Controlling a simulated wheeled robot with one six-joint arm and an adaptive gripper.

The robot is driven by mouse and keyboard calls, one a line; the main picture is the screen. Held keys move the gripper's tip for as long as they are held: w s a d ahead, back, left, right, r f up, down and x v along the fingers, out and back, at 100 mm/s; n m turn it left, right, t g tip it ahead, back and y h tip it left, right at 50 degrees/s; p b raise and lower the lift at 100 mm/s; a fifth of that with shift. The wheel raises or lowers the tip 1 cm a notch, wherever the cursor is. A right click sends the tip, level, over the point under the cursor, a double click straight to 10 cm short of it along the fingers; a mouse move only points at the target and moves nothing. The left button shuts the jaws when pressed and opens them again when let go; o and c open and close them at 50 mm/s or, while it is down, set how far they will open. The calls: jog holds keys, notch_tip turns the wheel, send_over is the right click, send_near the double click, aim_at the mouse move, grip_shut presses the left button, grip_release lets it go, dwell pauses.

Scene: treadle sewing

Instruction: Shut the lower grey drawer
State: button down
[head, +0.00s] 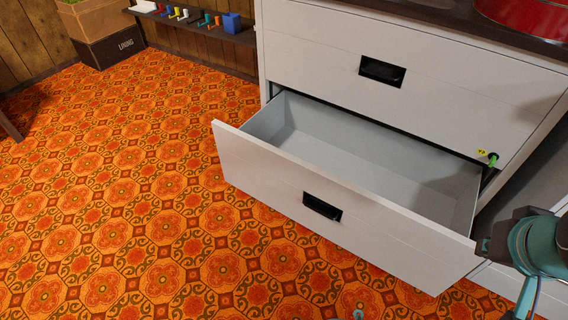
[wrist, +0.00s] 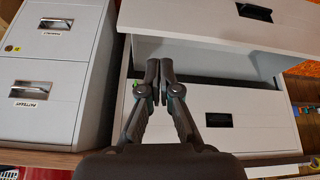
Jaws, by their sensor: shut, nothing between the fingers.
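The lower grey drawer (head: 315,218) is pulled well out of its cabinet in the head view, and its inside looks empty. Its front panel has a black recessed handle (head: 322,206). In the wrist view the drawer front (wrist: 225,28) spans the top, with its handle (wrist: 253,12) near the upper edge. My gripper (wrist: 158,65) is shut and empty in the wrist view, its fingertips close together below the drawer front in the picture. I cannot tell whether they touch anything. In the head view my arm is at the right edge, by the drawer's right front corner.
The upper drawer (head: 420,62) is closed, with a green key (head: 492,158) at its right. A red tin (head: 525,14) stands on top. A labelled cabinet (wrist: 50,70) stands to the left in the wrist view. The patterned floor (head: 120,200) before the drawer is clear.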

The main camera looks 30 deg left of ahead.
jog(key=w+a+n+g+p, duration=0.2)
jog(key=w+a+n, duration=0.9)
jog(key=a+n, duration=0.5)
jog(key=s+a+f+n+p, duration=0.1)
jog(key=a+f+n, duration=0.4)
jog(key=a+n, duration=0.55)
jog(key=s+a+f+n+p, duration=0.1)
jog(key=a+f+n, duration=0.45)
jog(key=a, duration=0.75)
jog(key=w+f+n+b, duration=0.2)
jog(key=w+f, duration=0.5)
jog(key=f, duration=0.1)
jog(key=shift+d+f+g, duration=0.15)
jog(key=shift+f+g, duration=0.15)
